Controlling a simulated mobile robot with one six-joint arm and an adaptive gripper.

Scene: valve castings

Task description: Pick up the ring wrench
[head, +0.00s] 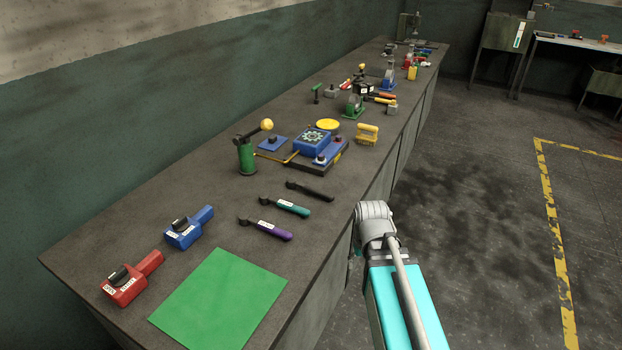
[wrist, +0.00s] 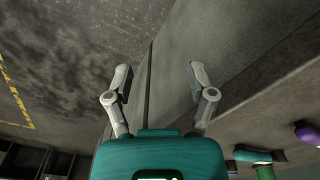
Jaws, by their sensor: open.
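Three long-handled tools lie side by side on the bench: a black one (head: 310,190), a teal one (head: 285,206) and a purple one (head: 266,229), each with a dark head at its left end. I cannot tell which is the ring wrench. In the wrist view, parts of a teal handle (wrist: 252,156) and a purple handle (wrist: 307,134) show at the lower right. My gripper (wrist: 160,78) is open and empty, its fingers wide apart in front of the bench's side. In the head view my arm stands beyond the bench's right edge, and the gripper is mostly hidden.
A green mat (head: 220,300) lies at the near end of the bench (head: 185,222). Red (head: 130,280) and blue (head: 188,228) handheld devices are left of it. A blue fixture (head: 312,142) and a yellow brush (head: 367,134) stand behind the tools. Floor to the right is clear.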

